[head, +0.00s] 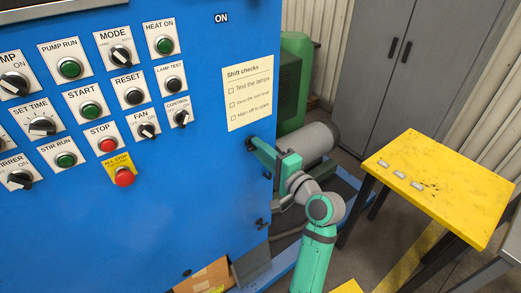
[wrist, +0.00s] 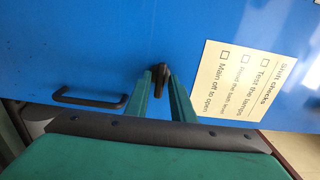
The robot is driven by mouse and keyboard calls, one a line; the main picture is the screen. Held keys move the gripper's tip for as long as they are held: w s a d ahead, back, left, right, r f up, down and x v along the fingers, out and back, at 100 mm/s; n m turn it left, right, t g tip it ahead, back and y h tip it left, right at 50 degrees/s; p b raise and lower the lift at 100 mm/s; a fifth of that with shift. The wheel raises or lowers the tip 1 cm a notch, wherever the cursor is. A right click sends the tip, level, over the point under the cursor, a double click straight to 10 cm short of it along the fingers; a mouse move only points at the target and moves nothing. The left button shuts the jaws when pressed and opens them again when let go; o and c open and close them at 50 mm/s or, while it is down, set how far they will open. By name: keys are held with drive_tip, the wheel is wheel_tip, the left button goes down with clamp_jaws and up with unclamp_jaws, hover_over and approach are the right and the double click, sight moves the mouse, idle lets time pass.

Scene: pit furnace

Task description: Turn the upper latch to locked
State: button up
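The upper latch (wrist: 160,74) is a small dark lever on the blue cabinet face, between my fingertips in the wrist view. In the head view my gripper (head: 252,144) reaches the cabinet's right edge, and its fingers largely cover this latch. The lever's full outline and any lock marking are hidden or too small to read. A lower dark latch (head: 261,223) sits further down the same edge.
A dark bar handle (wrist: 90,98) stands out beside the latch. A cream checklist (head: 248,98) is above my gripper. The control panel with knobs and a red stop button (head: 124,177) is to the left. A yellow table (head: 450,190) stands to the right.

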clamp_jaws()
drive_tip(key=shift+n, duration=8.9)
